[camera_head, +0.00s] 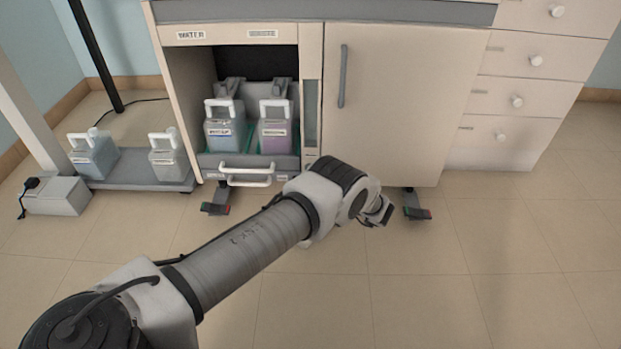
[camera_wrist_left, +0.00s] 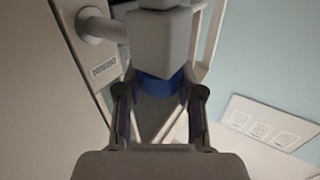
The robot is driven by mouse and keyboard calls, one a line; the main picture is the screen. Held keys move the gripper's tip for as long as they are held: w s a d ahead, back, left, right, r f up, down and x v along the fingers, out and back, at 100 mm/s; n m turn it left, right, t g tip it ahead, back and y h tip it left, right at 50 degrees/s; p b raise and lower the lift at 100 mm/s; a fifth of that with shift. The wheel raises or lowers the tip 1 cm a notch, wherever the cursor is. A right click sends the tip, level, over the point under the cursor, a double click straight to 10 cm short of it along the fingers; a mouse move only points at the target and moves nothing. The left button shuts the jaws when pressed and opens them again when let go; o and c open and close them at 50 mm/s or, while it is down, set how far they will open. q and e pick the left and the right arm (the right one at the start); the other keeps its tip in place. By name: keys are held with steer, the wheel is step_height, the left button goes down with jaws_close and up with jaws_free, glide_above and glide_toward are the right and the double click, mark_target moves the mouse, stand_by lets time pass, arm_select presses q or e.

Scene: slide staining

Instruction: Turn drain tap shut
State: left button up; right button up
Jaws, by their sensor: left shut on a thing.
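My left gripper (camera_wrist_left: 160,92) has its two dark fingers on either side of a light grey block with a blue band (camera_wrist_left: 160,45), which seems to be the drain tap; it is shut on it. A round grey fitting (camera_wrist_left: 97,25) and a label plate (camera_wrist_left: 104,68) show beside it at the upper left. In the head view my left arm reaches from the lower left to the cabinet's lower front, and the dark end of the gripper (camera_head: 377,212) shows beyond the wrist. The tap is not distinguishable there, and the wrist hides part of that area. My right gripper is not in view.
The cabinet (camera_head: 400,110) has an open bay with two jugs (camera_head: 226,131) (camera_head: 275,133) above a drawer handle (camera_head: 246,174). Dark feet (camera_head: 216,202) (camera_head: 414,206) stick out below. Two more jugs (camera_head: 93,157) (camera_head: 168,158) stand left. The floor in front is clear.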

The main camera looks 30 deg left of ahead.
arm_select(q)
steer(key=o, duration=1.2)
steer(key=shift+c, duration=0.2)
steer(key=d, duration=1.2)
steer(key=shift+s, duration=0.15)
